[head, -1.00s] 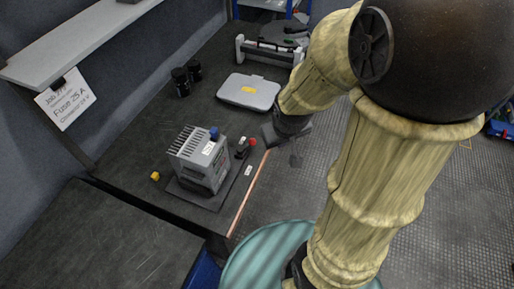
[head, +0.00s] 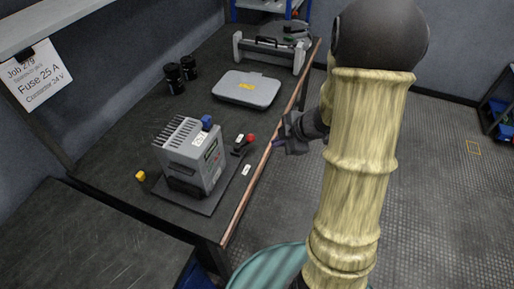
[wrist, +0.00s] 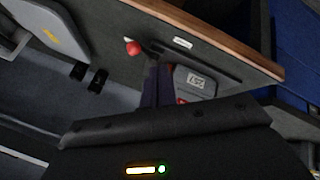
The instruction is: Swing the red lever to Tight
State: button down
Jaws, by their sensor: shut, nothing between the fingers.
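The lever with a round red knob (head: 250,138) and a dark arm stands on the bench, to the right of the grey finned unit (head: 193,152). Two small white labels (head: 246,169) lie near it; their words are too small to read. My gripper (head: 277,144) is shut and empty at the bench's right edge, to the right of the knob and apart from it. In the wrist view the red knob (wrist: 133,48) shows up and left of my dark fingers (wrist: 156,84). The grey unit (wrist: 194,82) is partly hidden behind the gripper there.
A grey case (head: 247,89) lies farther back on the bench (head: 118,158). Two black cylinders (head: 174,78) stand left of it, and a toolbox-like frame (head: 270,50) behind. A yellow block (head: 140,176) sits left of the unit. Open floor lies to the right.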

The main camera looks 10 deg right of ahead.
aim_at(246, 141)
dwell(0.3)
jog(key=b+x, duration=0.4)
jog(key=x, duration=0.5)
jog(key=shift+f, duration=0.3)
jog(key=w, duration=0.3)
jog(key=shift+w+a, duration=0.25)
jog(key=shift+w+f, duration=0.1)
jog(key=shift+w, duration=0.4)
jog(key=shift+a+p, duration=0.15)
jog(key=shift+p, duration=0.25)
